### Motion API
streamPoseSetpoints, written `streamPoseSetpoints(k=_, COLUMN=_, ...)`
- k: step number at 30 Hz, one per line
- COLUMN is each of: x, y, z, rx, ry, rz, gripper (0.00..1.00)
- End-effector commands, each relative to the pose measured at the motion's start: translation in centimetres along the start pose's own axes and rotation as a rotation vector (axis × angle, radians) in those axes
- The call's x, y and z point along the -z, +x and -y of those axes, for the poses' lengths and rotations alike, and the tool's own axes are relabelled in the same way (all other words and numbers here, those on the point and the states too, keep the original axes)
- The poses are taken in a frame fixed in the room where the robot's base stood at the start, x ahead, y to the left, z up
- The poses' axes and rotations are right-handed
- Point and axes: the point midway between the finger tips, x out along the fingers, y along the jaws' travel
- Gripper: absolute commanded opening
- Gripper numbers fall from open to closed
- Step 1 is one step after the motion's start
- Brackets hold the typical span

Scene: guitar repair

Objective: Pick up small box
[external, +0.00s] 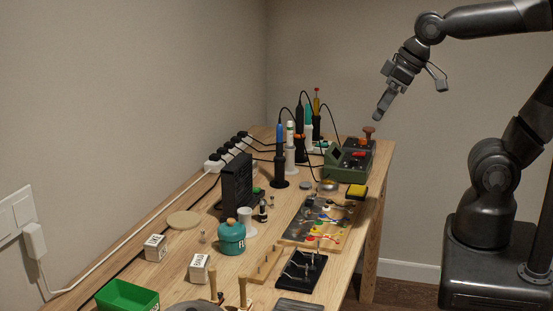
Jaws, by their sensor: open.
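Two small white boxes with dark print stand on the wooden table. One small box (156,248) is at the left, near the round wooden disc. Which of the two the task means I cannot tell. My gripper (384,108) is open and empty, high above the far right part of the table. It is well away from both boxes.
A green tray (126,297) is at the front left. A teal jar (231,238), a black upright case (236,182) and a parts board (319,222) crowd the middle. A green soldering station (349,163) and upright tools stand at the back. Cables run along the wall.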

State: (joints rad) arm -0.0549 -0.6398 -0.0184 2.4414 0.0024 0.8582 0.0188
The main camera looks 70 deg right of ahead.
Motion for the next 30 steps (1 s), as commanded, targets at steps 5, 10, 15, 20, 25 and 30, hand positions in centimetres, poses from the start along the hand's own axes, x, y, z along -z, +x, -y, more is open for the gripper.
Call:
streamPoseSetpoints(k=5, x=4.6, y=2.8, z=2.0, rx=0.037, ry=-0.018, rz=0.025, gripper=0.76)
streamPoseSetpoints(k=10, x=8.6, y=6.2, z=4.3, rx=0.061, ry=-0.032, rz=0.043, gripper=0.76)
streamPoseSetpoints(k=15, x=12.0, y=10.3, z=7.2, rx=0.076, ry=-0.049, rz=0.06, gripper=0.76)
streamPoseSetpoints(k=20, x=14.4, y=14.8, z=10.4, rx=0.082, ry=-0.07, rz=0.074, gripper=0.76)
streamPoseSetpoints(k=25, x=16.2, y=20.1, z=14.2, rx=0.083, ry=-0.098, rz=0.086, gripper=0.76)
streamPoseSetpoints(k=30, x=17.0, y=25.7, z=18.4, rx=0.078, ry=-0.133, rz=0.094, gripper=0.76)
